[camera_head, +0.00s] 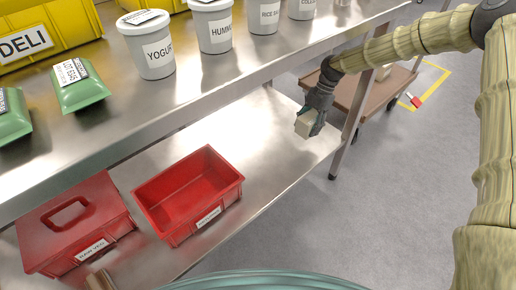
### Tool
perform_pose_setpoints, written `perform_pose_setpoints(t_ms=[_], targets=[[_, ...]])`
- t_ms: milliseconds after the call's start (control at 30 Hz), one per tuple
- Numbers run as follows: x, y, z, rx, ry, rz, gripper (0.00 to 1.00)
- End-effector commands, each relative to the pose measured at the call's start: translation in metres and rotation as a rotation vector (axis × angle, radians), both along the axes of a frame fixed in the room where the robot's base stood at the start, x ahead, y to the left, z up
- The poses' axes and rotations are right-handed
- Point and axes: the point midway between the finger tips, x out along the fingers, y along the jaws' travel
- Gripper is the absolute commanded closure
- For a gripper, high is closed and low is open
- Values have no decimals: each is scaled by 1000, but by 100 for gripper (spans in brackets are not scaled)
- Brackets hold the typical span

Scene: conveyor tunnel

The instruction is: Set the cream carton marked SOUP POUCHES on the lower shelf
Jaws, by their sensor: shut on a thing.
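My gripper (311,117) is at the right end of the metal rack, close to the lower shelf (266,133). It is shut on a small cream carton (307,123). The carton is tilted in the picture, and no marking on it can be read. It appears over or just above the right end of the lower shelf; I cannot tell whether it touches the surface. The gripper's fingers partly cover the carton.
An open red bin (188,194) and a lidded red box (75,224) stand on the lower shelf. The upper shelf (190,90) holds white tubs (150,50), green packs (78,88) and a yellow DELI crate (45,35). A brown cart (375,92) stands behind. The lower shelf's right part is clear.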

Motion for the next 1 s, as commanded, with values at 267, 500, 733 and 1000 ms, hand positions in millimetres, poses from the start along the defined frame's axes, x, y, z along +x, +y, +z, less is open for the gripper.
perform_pose_setpoints(t_ms=[267,500,733,1000], targets=[[0,0,-25,0,0,-2,90],[0,-1,-60,0,0,-4,90],[-1,-1,-78,0,0,-4,90],[0,-1,-100,0,-1,-4,90]])
